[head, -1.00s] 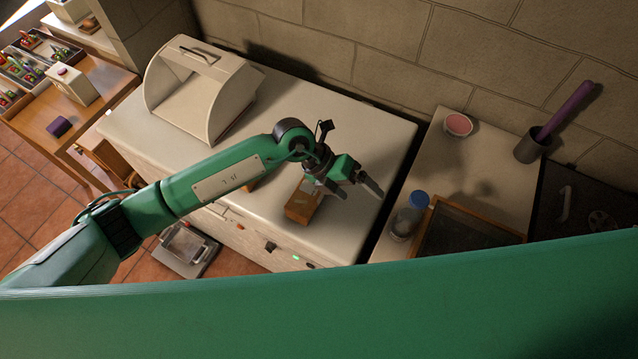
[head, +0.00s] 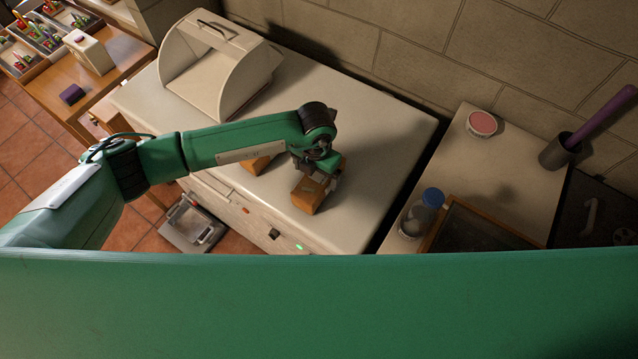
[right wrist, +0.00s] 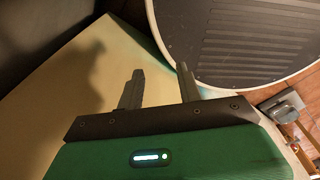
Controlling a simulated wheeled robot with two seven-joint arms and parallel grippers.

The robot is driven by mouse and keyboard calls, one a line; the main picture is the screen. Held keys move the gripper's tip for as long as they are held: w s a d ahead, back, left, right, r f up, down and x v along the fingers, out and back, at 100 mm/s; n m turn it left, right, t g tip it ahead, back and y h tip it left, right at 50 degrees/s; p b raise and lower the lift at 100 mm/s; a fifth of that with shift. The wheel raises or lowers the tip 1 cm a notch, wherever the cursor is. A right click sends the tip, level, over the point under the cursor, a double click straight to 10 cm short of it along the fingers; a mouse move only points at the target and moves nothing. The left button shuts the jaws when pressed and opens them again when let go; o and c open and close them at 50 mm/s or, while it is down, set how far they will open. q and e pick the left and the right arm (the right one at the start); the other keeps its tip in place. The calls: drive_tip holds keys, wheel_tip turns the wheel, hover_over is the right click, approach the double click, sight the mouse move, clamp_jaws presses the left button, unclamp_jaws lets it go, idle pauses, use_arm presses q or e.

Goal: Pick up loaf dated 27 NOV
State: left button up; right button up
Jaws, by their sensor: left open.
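A brown loaf (head: 308,196) lies on the white counter top near its front edge, with my left gripper (head: 328,172) over its far end. The left fingers are open and mostly hidden, so I cannot tell whether they touch the loaf. A second brown loaf (head: 256,165) lies to the left, partly covered by my left forearm. I cannot read a date on either loaf. In the right wrist view my right gripper (right wrist: 160,70) has its two fingers apart with nothing between them.
A bread bin (head: 222,70) with its front open stands at the back left of the counter (head: 385,135). Across a gap on the right are a blue-capped jar (head: 432,198), a pink-topped tub (head: 482,123) and a dark pot (head: 556,152). A scale-like device (head: 192,226) is below.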

use_arm(q)
drive_tip(key=f, duration=0.1)
drive_tip(key=f+b, duration=0.1)
drive_tip(key=f, duration=0.1)
drive_tip(key=f+b, duration=0.1)
drive_tip(key=f, duration=0.1)
drive_tip(key=shift+s+d+f, duration=0.1)
drive_tip(key=shift+d+f, duration=0.1)
drive_tip(key=shift+d, duration=0.05)
use_arm(e)
drive_tip(key=shift+d+f, duration=0.3)
drive_tip(key=shift+f, duration=0.3)
drive_tip(key=shift+d+f, duration=0.3)
drive_tip(key=shift+f, duration=0.25)
use_arm(q)
drive_tip(key=shift+r, duration=0.1)
drive_tip(key=c, duration=1)
drive_tip(key=shift+c, duration=0.8)
use_arm(e)
drive_tip(key=shift+a, duration=0.15)
